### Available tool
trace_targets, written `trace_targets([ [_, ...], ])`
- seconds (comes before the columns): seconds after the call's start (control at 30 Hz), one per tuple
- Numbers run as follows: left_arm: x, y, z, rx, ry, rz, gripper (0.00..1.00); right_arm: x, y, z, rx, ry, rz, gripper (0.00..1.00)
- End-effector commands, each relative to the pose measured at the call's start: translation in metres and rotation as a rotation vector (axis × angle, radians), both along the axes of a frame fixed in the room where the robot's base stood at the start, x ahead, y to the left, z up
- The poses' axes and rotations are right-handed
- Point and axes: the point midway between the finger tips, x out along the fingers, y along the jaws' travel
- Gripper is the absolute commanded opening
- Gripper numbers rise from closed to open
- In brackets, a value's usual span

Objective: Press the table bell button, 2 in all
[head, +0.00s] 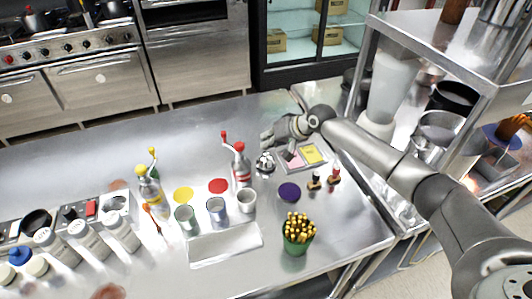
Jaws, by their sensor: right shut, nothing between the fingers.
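The table bell (265,164) is a small silver dome on the steel table, right of the red-topped bottle. My right gripper (268,138) reaches in from the right and is shut and empty. Its fingertips are just behind and above the bell in the head view. I cannot tell the exact gap, but no contact shows. The bell's button is too small to make out clearly. My left gripper is not in view.
A red-topped bottle (241,168) stands close left of the bell. A tray with pink and yellow notes (311,154) lies close right. Stamps (333,176), a purple disc (289,192), metal cups (217,211) and a green pencil cup (297,245) stand in front.

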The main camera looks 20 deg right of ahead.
Motion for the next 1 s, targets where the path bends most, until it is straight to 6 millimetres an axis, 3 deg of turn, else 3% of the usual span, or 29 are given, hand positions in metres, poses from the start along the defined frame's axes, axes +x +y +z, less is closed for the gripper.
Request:
trace_targets([
  [1.0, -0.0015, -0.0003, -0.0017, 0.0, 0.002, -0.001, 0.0, 0.0, -0.0001, -0.0083, 0.0, 0.0, 0.0, 0.0],
])
